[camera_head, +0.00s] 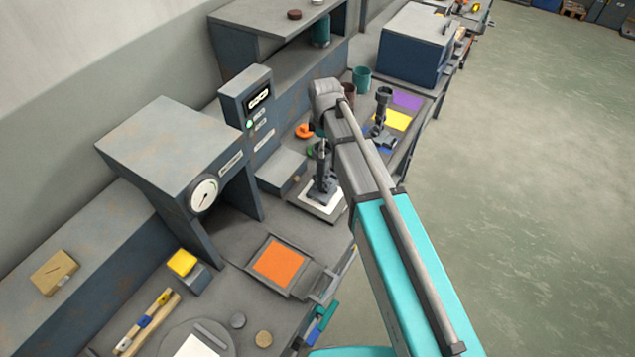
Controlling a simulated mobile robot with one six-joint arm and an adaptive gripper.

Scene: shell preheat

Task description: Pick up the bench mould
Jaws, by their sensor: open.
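My gripper (322,178) points down over a white square (318,202) on the bench, in the middle of the head view. Its jaws are open. Dark grey parts crowd together just above the white square, so I cannot tell where the fingers end and whether a mould is between them. I cannot identify the bench mould for certain. Contact between the fingers and anything on the square cannot be made out.
An orange plate (279,262) lies in front, beside a press-like housing with a gauge (204,195). A grey box (282,170) stands close left of my gripper. A dark upright tool (382,108) and a yellow mat (394,120) are behind right. Open floor (540,180) lies right.

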